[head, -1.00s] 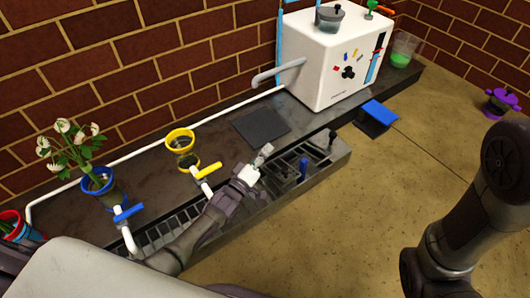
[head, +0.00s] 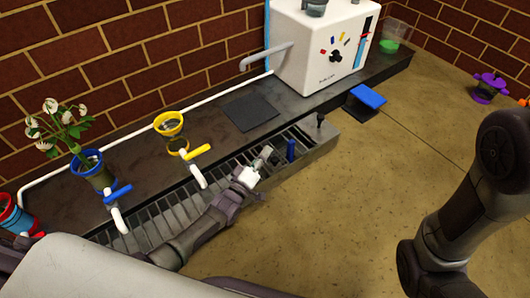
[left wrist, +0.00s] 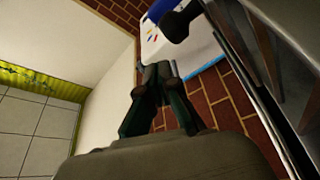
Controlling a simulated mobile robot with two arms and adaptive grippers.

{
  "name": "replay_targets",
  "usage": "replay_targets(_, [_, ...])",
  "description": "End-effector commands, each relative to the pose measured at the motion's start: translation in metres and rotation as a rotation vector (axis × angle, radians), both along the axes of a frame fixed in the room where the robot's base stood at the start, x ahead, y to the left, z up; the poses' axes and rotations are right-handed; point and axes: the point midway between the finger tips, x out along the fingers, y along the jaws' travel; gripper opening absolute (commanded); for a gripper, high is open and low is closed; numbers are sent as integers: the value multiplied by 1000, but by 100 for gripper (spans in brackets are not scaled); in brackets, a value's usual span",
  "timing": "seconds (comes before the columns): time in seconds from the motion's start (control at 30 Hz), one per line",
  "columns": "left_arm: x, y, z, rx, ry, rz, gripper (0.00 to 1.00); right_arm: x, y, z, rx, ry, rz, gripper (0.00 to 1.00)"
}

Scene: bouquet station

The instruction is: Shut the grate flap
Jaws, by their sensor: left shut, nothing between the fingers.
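The metal grate (head: 170,211) runs along the front trough of the counter in the head view. Its flap (head: 276,147) is at the right end and looks down, about level with the rest of the grate. The flap's blue handle (head: 291,150) stands upright there. My left gripper (head: 265,153) is shut and empty, low over the grate just left of the blue handle; I cannot tell if it touches the flap. My right gripper is out of view.
A yellow-handled tap (head: 196,153) and a blue-handled tap (head: 118,194) stand left of my left gripper. A black knob (head: 320,119) stands at the trough's right end. A flower pot (head: 95,171) and white machine (head: 321,50) occupy the counter. The floor in front is open.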

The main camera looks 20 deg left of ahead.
Motion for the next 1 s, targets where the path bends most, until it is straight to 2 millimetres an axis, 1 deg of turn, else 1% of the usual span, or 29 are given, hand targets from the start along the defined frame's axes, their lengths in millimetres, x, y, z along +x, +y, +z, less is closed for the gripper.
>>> replay_targets(0.53, [0, 0, -1, 0, -1, 0, 0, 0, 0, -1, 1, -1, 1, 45])
replay_targets(0.63, [-3, 1, -2, 0, 0, 0, 0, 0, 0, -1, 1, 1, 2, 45])
replay_targets(0.77, [-19, 7, -6, 0, 2, 0, 0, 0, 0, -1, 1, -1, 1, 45])
replay_targets(1.0, [-67, 22, -16, 1, 3, -1, 0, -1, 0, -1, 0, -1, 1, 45])
